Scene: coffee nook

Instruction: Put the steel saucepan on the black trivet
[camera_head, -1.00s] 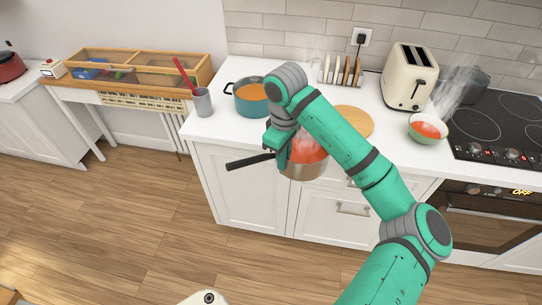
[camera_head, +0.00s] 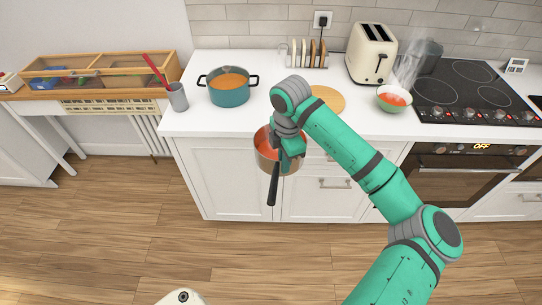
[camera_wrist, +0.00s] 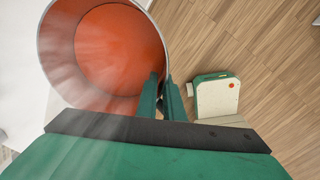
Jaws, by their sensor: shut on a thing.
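The steel saucepan (camera_head: 264,160), filled with red-orange soup, hangs in the air in front of the white counter. Its dark handle (camera_head: 273,186) points toward the viewer in the head view. My gripper (camera_head: 285,160) is shut on the saucepan at its right side. In the wrist view the saucepan (camera_wrist: 58,62) fills the upper left, and the gripper fingers (camera_wrist: 163,98) meet at its wall, one seemingly inside the rim. The exact grip is partly hidden in the head view. I cannot make out a black trivet in either view.
On the counter (camera_head: 205,122) stand a blue pot (camera_head: 229,95), a grey cup (camera_head: 178,98), a round wooden board (camera_head: 328,99), a toast rack (camera_head: 304,55), a toaster (camera_head: 371,53) and a steaming bowl (camera_head: 393,99). A black cooktop (camera_head: 470,92) is at right.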

